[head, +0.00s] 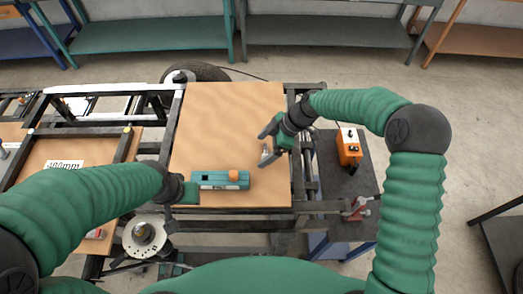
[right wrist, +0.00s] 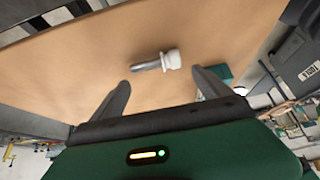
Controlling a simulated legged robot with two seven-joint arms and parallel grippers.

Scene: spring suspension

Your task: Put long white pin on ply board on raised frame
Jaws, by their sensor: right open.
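The ply board (head: 225,125) is a flat tan panel on the dark raised frame (head: 174,135). The pin (right wrist: 158,62) has a white head and a grey shaft. In the right wrist view it lies on its side against the board, just beyond my fingertips; I cannot tell if it touches the board. In the head view it shows small (head: 266,152), partly hidden by my right gripper (head: 264,149). That gripper is open over the board's right part, its fingers apart and empty in the right wrist view (right wrist: 161,78). My left gripper (head: 190,190) is at the board's lower left; its jaws are unclear.
An orange device (head: 349,148) stands on a dark cart (head: 362,185) at the right. The board's upper middle is bare.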

